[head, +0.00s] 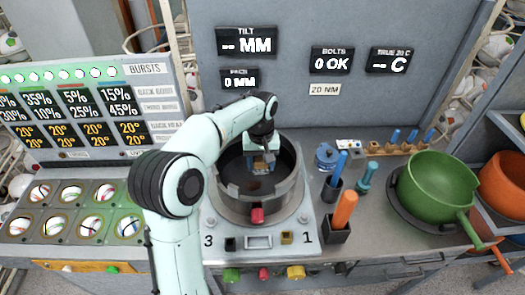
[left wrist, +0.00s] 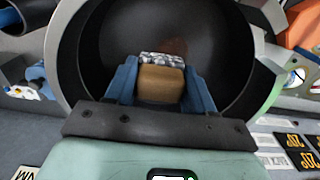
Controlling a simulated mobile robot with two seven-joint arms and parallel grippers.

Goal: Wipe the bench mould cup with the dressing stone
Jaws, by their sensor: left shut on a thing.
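The bench mould cup (head: 287,196) is a dark round bowl with a grey metal rim, set in the bench unit at the middle of the head view. Its dark inside (left wrist: 215,50) fills much of the left wrist view. My left gripper (head: 262,162) reaches down into the cup from above. Its blue fingers are shut on the dressing stone (left wrist: 160,82), a tan block with a speckled grey face. The stone's speckled end points at the cup's inner surface; I cannot tell whether it touches. My right gripper is not in view.
Right of the cup stand a blue jar (head: 326,157), a holder with an orange handle (head: 345,210) and a green pot (head: 437,182). A tray of balls (head: 85,212) lies at left, below the display board (head: 70,105). The back panel (head: 290,110) rises behind.

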